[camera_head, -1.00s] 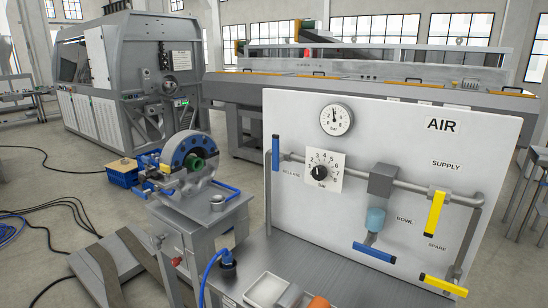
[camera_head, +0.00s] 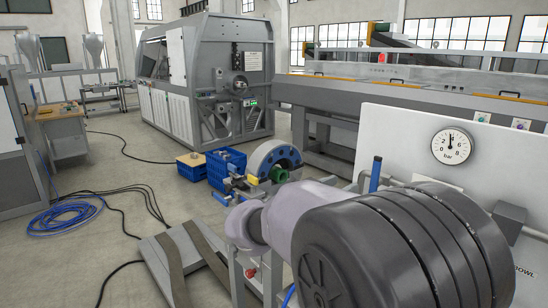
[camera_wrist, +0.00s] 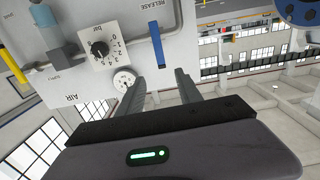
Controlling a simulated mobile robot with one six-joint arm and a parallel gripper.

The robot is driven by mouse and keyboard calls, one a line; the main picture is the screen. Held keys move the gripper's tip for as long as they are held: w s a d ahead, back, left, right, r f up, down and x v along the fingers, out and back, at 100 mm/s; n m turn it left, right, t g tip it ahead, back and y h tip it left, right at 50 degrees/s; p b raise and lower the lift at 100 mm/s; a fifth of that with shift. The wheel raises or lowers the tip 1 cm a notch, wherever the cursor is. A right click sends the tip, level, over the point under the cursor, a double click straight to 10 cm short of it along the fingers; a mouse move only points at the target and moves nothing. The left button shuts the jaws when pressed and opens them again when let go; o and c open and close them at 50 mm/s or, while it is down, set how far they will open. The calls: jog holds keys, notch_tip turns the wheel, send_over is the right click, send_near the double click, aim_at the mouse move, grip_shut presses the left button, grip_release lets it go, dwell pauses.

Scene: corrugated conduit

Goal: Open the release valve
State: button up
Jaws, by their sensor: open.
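The release valve's blue lever (camera_head: 376,174) stands upright at the left edge of the white air panel (camera_head: 385,125), partly hidden by my arm. My gripper (camera_wrist: 159,75) is open and empty. Its two fingers point towards the panel, with the lever's end just beyond and between their tips in the picture. I cannot tell the exact gap. The fingers are hidden in the head view.
A pressure gauge (camera_head: 452,146) and a black regulator knob (camera_wrist: 99,49) sit near the lever. A yellow lever (camera_wrist: 13,62) is farther along the pipe. A machine with a blue ring (camera_head: 275,160) stands left of the panel. Cables and a blue hose (camera_head: 65,216) lie on the floor.

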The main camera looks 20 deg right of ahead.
send_near(376, 166)
jog(key=x, duration=1)
jog(key=shift+w+d, duration=0.15)
jog(key=shift+d, duration=0.15)
jog(key=shift+c, duration=0.2)
grip_shut()
dwell(0.7)
